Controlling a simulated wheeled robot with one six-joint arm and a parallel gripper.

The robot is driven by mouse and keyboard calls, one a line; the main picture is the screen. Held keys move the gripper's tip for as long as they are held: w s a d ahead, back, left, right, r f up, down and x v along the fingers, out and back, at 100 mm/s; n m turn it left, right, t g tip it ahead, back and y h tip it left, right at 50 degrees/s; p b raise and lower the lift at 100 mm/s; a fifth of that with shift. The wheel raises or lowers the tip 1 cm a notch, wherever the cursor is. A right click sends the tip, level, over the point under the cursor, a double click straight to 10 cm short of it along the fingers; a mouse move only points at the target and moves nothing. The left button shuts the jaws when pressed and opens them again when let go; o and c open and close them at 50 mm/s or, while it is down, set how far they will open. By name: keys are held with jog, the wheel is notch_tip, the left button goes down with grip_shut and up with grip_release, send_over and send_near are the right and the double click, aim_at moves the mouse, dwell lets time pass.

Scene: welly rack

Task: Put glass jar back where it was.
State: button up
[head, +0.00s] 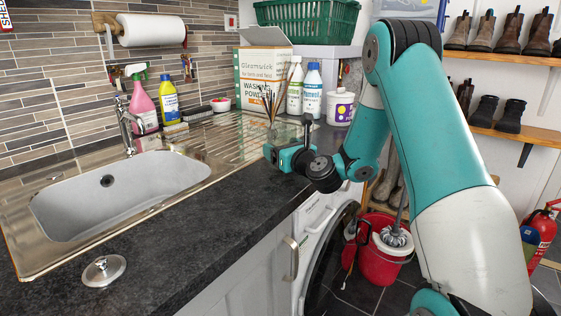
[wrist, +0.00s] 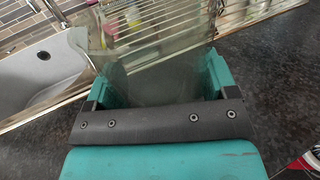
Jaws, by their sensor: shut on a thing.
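My gripper (wrist: 157,84) is shut on the clear glass jar (wrist: 150,62), which shows between its two teal fingers in the wrist view. The glass is see-through, and the steel drainer ridges show behind it. In the head view my gripper (head: 272,153) is over the dark worktop beside the drainer, in front of the washing powder box. The jar is hard to make out there. Its base and contact with the worktop cannot be told. A round metal lid with a knob (head: 103,270) lies on the worktop at the near left.
The sink (head: 120,195) is at the left with its tap (head: 127,125). Bottles (head: 312,90), the powder box (head: 262,80) and a white tub (head: 340,106) stand at the back. Thin dark sticks (head: 270,103) rise near my gripper.

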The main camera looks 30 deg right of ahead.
jog(key=shift+f, duration=0.55)
jog(key=shift+f, duration=0.1)
jog(key=o, duration=1)
jog(key=shift+f, duration=0.1)
jog(key=shift+o, duration=0.2)
jog(key=shift+s+b, duration=0.15)
jog(key=shift+b, duration=0.15)
jog(key=s+b, duration=0.9)
jog(key=s, duration=0.1)
jog(key=shift+s+a, duration=0.15)
jog(key=shift+a, duration=0.05)
jog(key=shift+s+a+b, duration=0.1)
jog(key=shift+s+b, duration=0.3)
jog(key=shift+s, duration=0.3)
